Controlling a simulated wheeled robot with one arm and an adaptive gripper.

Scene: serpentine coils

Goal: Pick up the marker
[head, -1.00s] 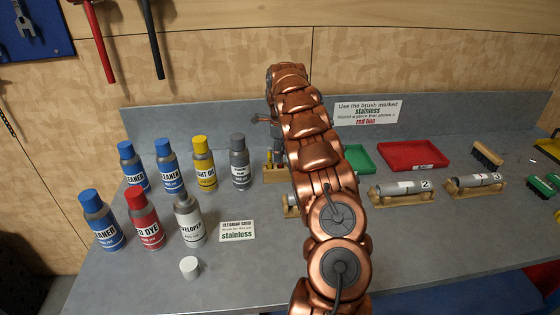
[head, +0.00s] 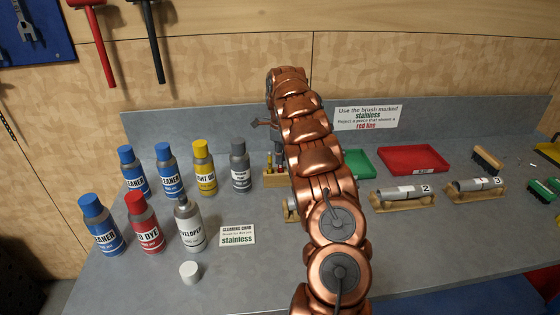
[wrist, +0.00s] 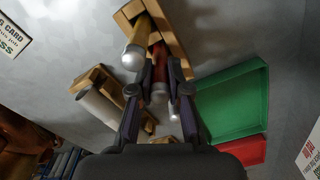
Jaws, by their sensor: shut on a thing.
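A wooden holder (wrist: 178,42) with pen-like items stands on the bench; it also shows in the head view (head: 275,181), partly behind my arm. In the wrist view my gripper (wrist: 161,68) is shut on a red, rod-shaped item (wrist: 158,70), which I take to be the marker. It appears to be still at the holder. Beside it, to the left, is a yellowish rod (wrist: 140,42) with a rounded silver end, outside the fingers. In the head view my copper arm hides most of the gripper and the marker.
A wooden stand with a grey cylinder (wrist: 97,106) lies left of the gripper in the wrist view. A green tray (head: 357,162) and a red tray (head: 413,158) lie to the right. Several bottles, including a grey one (head: 240,165), stand left of the holder.

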